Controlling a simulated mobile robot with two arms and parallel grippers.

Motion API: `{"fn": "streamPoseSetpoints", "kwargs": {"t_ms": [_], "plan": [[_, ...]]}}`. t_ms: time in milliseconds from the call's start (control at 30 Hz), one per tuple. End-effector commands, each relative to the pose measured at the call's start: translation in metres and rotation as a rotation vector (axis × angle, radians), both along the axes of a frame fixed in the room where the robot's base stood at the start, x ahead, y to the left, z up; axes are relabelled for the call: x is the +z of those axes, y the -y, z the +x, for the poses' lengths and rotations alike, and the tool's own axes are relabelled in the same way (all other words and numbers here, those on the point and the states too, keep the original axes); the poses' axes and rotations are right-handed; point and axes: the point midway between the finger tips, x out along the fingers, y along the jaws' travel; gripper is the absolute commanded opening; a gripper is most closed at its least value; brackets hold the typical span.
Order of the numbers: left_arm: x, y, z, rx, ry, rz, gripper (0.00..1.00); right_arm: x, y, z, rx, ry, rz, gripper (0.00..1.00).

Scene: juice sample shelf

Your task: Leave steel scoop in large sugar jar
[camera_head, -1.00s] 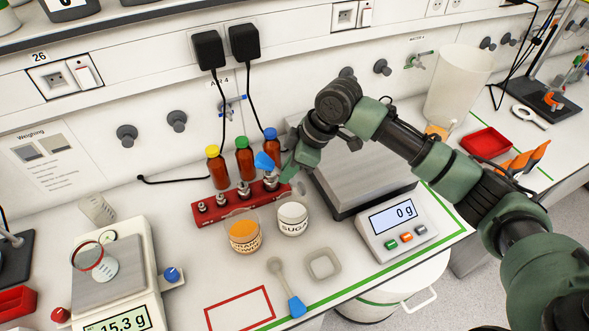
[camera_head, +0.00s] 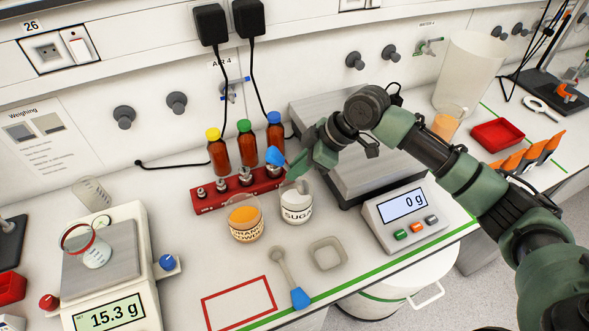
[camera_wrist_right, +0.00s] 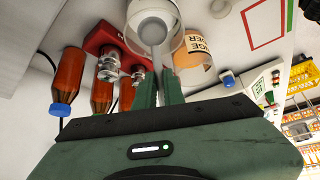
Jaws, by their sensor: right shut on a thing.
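The white sugar jar (camera_head: 297,208), labelled SUGAR, stands open on the bench in front of the red rack. My right gripper (camera_head: 299,172) is just above its mouth, shut on the steel scoop (camera_head: 303,187). The scoop's blue handle end sticks out to the upper left of the gripper, and its lower end is at the jar mouth. In the right wrist view the scoop (camera_wrist_right: 153,34) runs from between my fingers (camera_wrist_right: 160,85) over the jar opening (camera_wrist_right: 155,15); how deep it reaches I cannot tell. My left gripper is not in view.
An orange powder jar (camera_head: 244,224) stands close left of the sugar jar. The red rack (camera_head: 212,197) and capped brown bottles (camera_head: 246,151) are behind. A blue-handled spoon (camera_head: 283,268) and a square dish (camera_head: 326,254) lie in front. A scale reading 0 g (camera_head: 403,208) is right.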

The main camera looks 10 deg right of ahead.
Motion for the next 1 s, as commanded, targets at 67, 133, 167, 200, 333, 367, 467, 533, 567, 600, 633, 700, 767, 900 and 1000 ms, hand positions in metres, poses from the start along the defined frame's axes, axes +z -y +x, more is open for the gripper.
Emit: {"fn": "streamPoseSetpoints", "kwargs": {"t_ms": [67, 133, 167, 200, 333, 367, 467, 533, 567, 600, 633, 700, 767, 900, 1000], "plan": [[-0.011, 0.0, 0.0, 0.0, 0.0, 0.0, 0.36, -0.009, 0.001, -0.001, 0.0, 0.004, 0.011, 0.0], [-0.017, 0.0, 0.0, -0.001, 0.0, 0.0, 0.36, -0.012, 0.002, -0.001, 0.001, 0.007, 0.022, 0.0], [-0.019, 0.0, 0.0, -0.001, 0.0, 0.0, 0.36, -0.013, 0.002, -0.001, 0.001, 0.008, 0.026, 0.0], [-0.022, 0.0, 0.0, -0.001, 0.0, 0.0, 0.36, -0.015, 0.003, -0.001, 0.0, 0.011, 0.031, 0.0], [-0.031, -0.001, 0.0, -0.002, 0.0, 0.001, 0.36, -0.021, 0.004, -0.001, -0.001, 0.017, 0.048, 0.0], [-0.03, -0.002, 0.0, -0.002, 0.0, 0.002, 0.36, -0.022, 0.004, -0.001, 0.0, 0.017, 0.048, 0.0], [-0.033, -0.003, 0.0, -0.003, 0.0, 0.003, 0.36, -0.03, 0.004, -0.001, 0.0, 0.016, 0.047, 0.0], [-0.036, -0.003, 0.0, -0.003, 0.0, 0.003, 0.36, -0.036, 0.003, -0.001, 0.0, 0.015, 0.047, 0.0], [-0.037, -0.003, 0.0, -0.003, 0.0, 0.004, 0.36, -0.039, 0.004, -0.002, 0.0, 0.015, 0.047, 0.0], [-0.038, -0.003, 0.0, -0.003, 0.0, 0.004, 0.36, -0.042, 0.003, -0.002, 0.0, 0.015, 0.047, 0.0], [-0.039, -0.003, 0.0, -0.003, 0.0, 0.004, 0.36, -0.044, 0.003, -0.001, 0.001, 0.015, 0.047, 0.0], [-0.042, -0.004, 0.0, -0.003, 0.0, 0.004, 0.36, -0.049, 0.003, -0.001, 0.001, 0.016, 0.048, 0.0], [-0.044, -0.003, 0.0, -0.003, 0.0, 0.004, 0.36, -0.054, 0.003, -0.001, 0.001, 0.016, 0.048, 0.0], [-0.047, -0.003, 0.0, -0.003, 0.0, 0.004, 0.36, -0.062, 0.003, -0.001, 0.001, 0.016, 0.048, 0.0], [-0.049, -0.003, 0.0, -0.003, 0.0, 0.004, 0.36, -0.065, 0.003, -0.001, 0.001, 0.016, 0.048, 0.0]]}}
